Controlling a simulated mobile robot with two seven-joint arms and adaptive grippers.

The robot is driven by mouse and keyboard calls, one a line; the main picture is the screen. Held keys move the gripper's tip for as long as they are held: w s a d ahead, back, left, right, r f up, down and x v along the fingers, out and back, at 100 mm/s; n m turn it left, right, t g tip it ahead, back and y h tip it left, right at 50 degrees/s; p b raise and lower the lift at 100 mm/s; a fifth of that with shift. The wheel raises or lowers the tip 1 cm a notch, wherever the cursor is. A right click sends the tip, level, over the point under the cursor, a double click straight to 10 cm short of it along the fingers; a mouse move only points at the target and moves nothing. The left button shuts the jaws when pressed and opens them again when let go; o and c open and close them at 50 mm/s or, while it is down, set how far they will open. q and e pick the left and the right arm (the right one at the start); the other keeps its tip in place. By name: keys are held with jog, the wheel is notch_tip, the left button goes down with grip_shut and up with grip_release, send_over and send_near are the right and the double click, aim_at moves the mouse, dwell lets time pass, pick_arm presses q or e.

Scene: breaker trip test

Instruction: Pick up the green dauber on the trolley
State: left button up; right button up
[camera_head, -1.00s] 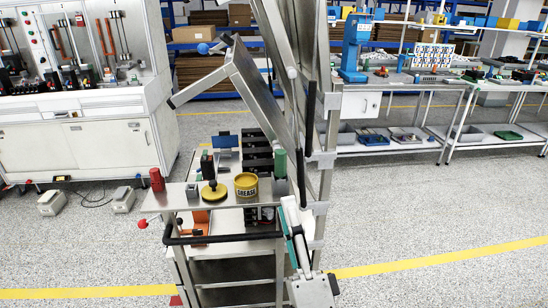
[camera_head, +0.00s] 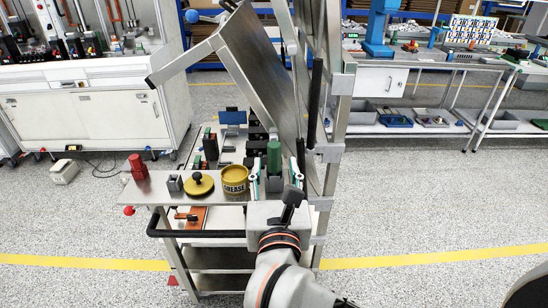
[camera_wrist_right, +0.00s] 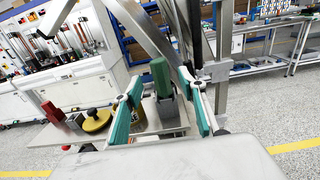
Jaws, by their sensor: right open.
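The green dauber (camera_head: 274,156) stands upright in a small grey holder (camera_head: 274,184) on the top shelf of the metal trolley (camera_head: 150,190), right of the yellow grease tin (camera_head: 234,180). My right gripper (camera_head: 275,172) is open, its teal-padded fingers on the left and right of the dauber in the head view. In the right wrist view the dauber (camera_wrist_right: 159,76) shows between and beyond the fingertips (camera_wrist_right: 160,84), with visible gaps on both sides. I cannot tell how far the tips are from it in depth. My left gripper is not in view.
A yellow disc with a dark knob (camera_head: 199,184), a small grey block (camera_head: 174,183) and a red object (camera_head: 137,166) stand left on the shelf. A slanted metal panel (camera_head: 258,75) and an upright post (camera_head: 335,140) rise close behind and right of the dauber.

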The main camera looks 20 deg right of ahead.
aim_at(275, 154)
jog(key=x, duration=0.6)
jog(key=shift+w+r, duration=0.1)
jog(key=shift+w, duration=0.3)
grip_shut()
